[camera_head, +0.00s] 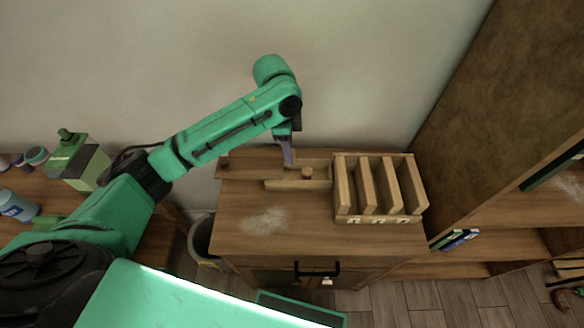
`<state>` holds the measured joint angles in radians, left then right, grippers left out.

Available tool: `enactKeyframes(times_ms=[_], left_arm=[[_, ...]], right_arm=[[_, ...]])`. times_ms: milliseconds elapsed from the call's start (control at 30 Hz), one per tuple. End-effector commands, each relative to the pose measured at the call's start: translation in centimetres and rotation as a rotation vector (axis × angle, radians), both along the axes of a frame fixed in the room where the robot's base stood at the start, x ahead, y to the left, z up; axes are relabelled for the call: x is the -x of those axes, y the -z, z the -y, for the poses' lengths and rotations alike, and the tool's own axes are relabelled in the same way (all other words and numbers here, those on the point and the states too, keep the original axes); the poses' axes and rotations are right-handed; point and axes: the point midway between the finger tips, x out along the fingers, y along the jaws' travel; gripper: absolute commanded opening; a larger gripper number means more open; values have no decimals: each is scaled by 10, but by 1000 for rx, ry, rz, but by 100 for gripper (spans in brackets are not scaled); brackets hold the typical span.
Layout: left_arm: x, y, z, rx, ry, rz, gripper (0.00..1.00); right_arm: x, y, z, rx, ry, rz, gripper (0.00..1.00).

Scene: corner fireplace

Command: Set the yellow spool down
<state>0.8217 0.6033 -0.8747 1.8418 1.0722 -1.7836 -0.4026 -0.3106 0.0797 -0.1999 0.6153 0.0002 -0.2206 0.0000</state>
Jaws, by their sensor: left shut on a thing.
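My left gripper (289,154) points down over the back of the wooden cabinet top (285,225). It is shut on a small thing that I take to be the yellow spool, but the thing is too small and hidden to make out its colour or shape. Just below the gripper is a low wooden tray or block (285,185), with a small round brown piece (307,173) to the right of the fingertips. I cannot tell whether the held thing touches the wood. My right gripper is not in view.
A wooden rack with upright dividers (344,190) stands right of the gripper. The cabinet top's front left is bare except for a pale dusty patch (264,221). A green box-shaped bottle (82,163) stands at left, and a bin (200,238) beside the cabinet. Shelves rise at right.

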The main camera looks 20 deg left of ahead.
Motion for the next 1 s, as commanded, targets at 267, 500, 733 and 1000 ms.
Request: enactKeyframes(times_ms=[267,500,733,1000], left_arm=[[0,44,0,0,0,0,0],[0,85,0,0,0,0,0],[-1,87,0,1,1,2,0],[-1,89,0,0,0,1,48]], right_arm=[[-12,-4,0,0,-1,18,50],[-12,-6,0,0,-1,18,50],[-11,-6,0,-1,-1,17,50],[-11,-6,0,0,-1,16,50]])
